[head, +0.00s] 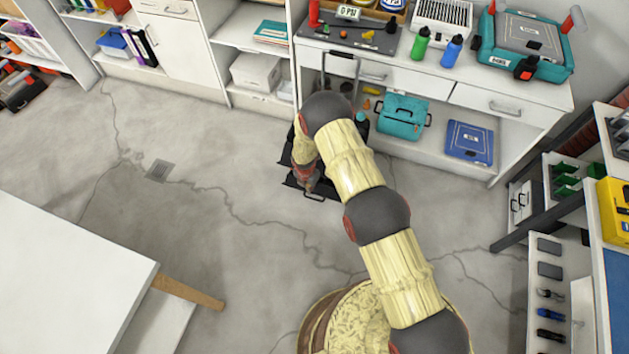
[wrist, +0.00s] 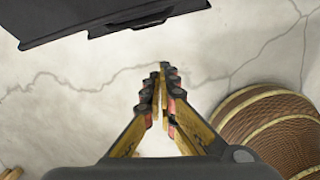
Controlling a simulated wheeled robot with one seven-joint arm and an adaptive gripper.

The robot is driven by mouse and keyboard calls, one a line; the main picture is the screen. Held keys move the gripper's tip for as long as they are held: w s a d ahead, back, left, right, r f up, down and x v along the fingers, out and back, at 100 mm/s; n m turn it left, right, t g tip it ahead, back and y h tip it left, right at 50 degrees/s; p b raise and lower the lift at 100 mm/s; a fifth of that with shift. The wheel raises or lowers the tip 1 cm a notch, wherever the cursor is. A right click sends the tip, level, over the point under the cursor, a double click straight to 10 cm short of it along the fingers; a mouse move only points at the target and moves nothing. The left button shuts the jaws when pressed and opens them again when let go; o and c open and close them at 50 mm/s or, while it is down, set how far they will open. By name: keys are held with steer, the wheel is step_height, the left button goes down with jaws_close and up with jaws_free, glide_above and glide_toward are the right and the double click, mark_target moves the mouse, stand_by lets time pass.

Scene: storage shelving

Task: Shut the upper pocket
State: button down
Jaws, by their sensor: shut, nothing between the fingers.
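A black wheeled case (head: 322,190) stands on the floor in front of the workbench, with a tall pull handle (head: 343,54) behind it. Dark tray-like parts with a bar handle stick out at its front; my arm hides much of it, and I cannot tell for sure which part is the upper pocket. In the wrist view a black front edge with a bar handle (wrist: 131,23) shows at the top left. My gripper (wrist: 163,72) is shut and empty, its fingertips below and right of that handle in the picture, apart from it. In the head view my gripper (head: 308,178) is over the case's front.
The white workbench (head: 430,75) stands behind the case, with a teal box (head: 400,117) and a blue case (head: 470,142) on its lower shelf. A white table (head: 65,275) is at the lower left. A shelving unit is at the right. The floor left of the case is clear.

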step_height(320, 180, down, 11)
steer(key=w+n+b, duration=0.1)
steer(key=n+b, duration=0.1)
steer(key=b, duration=0.2)
steer(key=w+r, duration=0.1)
steer(key=w, duration=0.1)
steer(key=w+d+r+b, duration=0.1)
steer(key=r, duration=0.1)
steer(key=shift+w, duration=0.4)
steer(key=shift+d+r, duration=0.1)
steer(key=shift+r, duration=0.05)
